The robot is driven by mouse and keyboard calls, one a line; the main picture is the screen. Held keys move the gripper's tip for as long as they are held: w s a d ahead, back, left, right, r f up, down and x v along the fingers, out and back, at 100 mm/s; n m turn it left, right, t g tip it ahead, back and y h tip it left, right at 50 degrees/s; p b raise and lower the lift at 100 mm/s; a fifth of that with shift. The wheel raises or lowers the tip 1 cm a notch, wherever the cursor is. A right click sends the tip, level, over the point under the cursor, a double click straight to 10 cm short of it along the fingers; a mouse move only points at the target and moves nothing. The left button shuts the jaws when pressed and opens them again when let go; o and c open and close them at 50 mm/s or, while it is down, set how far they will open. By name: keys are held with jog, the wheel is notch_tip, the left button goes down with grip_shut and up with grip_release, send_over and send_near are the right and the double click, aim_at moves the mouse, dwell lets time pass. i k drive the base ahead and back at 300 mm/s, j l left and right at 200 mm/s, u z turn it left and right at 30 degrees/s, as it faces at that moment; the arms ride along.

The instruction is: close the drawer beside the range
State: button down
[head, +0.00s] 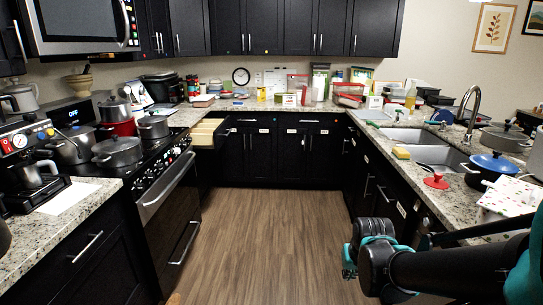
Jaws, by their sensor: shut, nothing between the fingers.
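The drawer (208,132) beside the range is open. It sticks out from the left end of the back cabinets, and its pale wooden inside shows from above. The range (166,190) stands left of it, with a black front and a long oven handle. My gripper (350,262) is at the lower right, at the end of my arm, in front of the right-hand cabinets. It is shut and empty, far from the drawer and nearer the camera. Its fingertips are small and partly hidden by my wrist.
Wooden floor (265,235) lies clear between the counter runs. Pots, including a grey pot (117,152), stand on the range. The right counter holds a sink (440,155), a blue-lidded pot (490,168) and a red lid (436,181) near its edge.

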aim_at(198, 132)
jog(key=i, duration=1.85)
jog(key=i+u, duration=0.2)
jog(key=i, duration=0.3)
jog(key=i+l+u, duration=0.25)
jog(key=i, duration=0.25)
jog(key=i+l+u, duration=0.2)
jog(key=i, duration=0.3)
